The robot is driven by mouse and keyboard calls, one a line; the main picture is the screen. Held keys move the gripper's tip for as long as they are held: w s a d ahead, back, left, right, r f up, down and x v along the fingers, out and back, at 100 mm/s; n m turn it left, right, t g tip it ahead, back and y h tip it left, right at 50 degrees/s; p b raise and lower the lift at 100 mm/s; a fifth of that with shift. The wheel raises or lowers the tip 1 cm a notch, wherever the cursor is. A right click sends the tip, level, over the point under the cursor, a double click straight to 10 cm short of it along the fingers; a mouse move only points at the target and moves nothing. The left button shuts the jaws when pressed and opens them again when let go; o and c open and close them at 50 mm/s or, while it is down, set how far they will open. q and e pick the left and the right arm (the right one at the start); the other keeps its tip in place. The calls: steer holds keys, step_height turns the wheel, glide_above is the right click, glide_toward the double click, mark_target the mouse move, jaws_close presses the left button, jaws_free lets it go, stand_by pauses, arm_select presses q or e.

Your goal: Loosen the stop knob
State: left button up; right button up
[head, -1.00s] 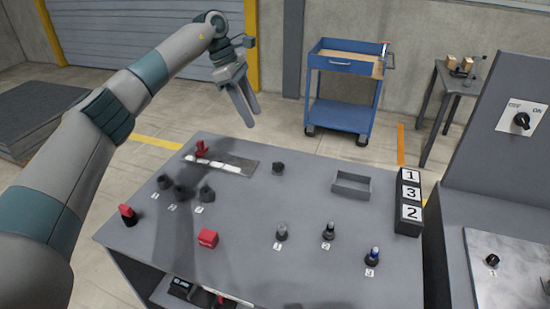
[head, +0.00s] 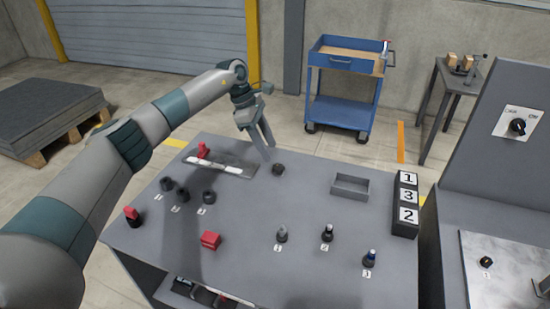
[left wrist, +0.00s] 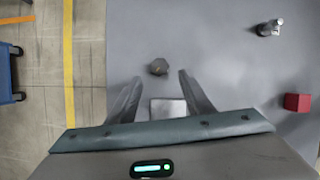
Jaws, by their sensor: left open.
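A small dark round knob (head: 278,169) stands on the grey table, right of the flat rail (head: 228,166) with a red clamp (head: 203,150). No label shows on the knob. My left gripper (head: 269,154) is open and empty, pointing down above the table just left of and behind the knob. In the left wrist view, the knob (left wrist: 158,67) lies just beyond and between the spread fingertips (left wrist: 160,77), apart from them. The pale end of the rail (left wrist: 168,110) shows between the fingers. My right gripper is out of view.
Several dark cylinders (head: 181,194) stand on the table's left, and a red block (head: 211,240) lies nearer. Several pegs (head: 327,232), an empty grey tray (head: 350,187) and a numbered block (head: 406,203) are on the right. The table between knob and pegs is clear.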

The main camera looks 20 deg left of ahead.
mark_target(277, 166)
arm_select(q)
steer(key=p+x, duration=0.1)
steer(key=x, duration=0.5)
steer(key=shift+d+f+p, duration=0.1)
steer(key=shift+f+p, duration=0.2)
steer(key=shift+p, duration=0.05)
steer(key=c, duration=1.1)
steer(key=shift+o, duration=0.3)
steer(key=shift+n, duration=0.3)
